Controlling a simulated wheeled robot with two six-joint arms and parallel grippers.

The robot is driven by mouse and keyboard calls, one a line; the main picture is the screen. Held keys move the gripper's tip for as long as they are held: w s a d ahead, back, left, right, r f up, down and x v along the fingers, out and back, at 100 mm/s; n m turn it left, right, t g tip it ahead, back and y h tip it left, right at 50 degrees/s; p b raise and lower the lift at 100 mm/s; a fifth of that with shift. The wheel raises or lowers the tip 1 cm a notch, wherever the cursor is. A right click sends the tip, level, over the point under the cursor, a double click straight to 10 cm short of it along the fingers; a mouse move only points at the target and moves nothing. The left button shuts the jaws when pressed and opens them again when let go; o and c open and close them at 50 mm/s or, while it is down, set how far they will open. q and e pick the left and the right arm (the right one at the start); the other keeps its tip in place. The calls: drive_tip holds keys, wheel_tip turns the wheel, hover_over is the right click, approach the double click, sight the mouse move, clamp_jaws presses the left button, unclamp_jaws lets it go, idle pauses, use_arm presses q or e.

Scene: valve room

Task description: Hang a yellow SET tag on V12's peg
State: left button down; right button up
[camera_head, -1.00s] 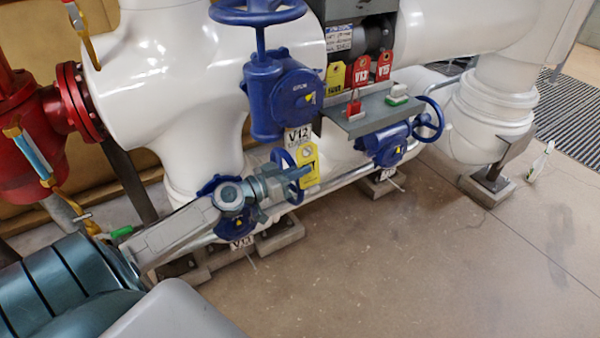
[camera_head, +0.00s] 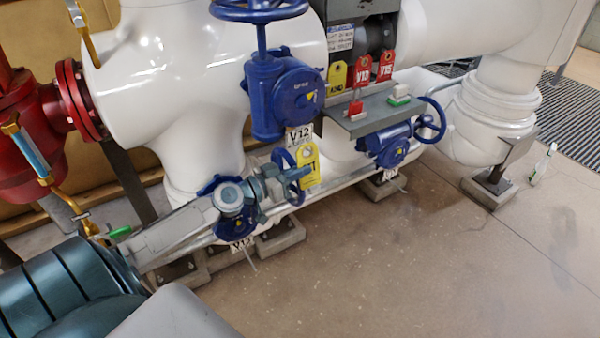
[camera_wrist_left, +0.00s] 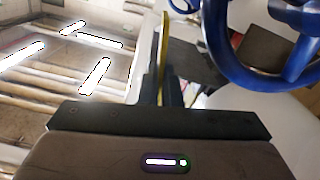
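My left gripper (camera_head: 291,181) is shut on a yellow tag (camera_head: 309,168) and holds it upright, just below the V12 label (camera_head: 299,137). In the left wrist view the yellow tag (camera_wrist_left: 164,45) shows edge-on between the fingers, beside a blue handwheel (camera_wrist_left: 262,60). The V12 valve (camera_head: 285,97) is a blue gearbox with a handwheel above, mounted against the white pipe. I cannot make out its peg. Another yellow tag (camera_head: 337,78) hangs on the rack beside red V13 (camera_head: 363,71) and V15 (camera_head: 386,66) tags. My right gripper is not in view.
A grey shelf (camera_head: 372,120) right of V12 bears a red and a green item. Small blue valves with handwheels sit low, one behind my gripper and one under the shelf (camera_head: 388,146). A red pipe (camera_head: 25,140) stands left.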

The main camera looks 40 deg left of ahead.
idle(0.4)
use_arm(q)
drive_tip(key=c, duration=1.6)
unclamp_jaws()
drive_tip(key=shift+o, duration=0.2)
drive_tip(key=v, duration=1)
drive_tip(key=shift+s+a+p, duration=0.15)
drive_tip(key=shift+s+p, duration=0.25)
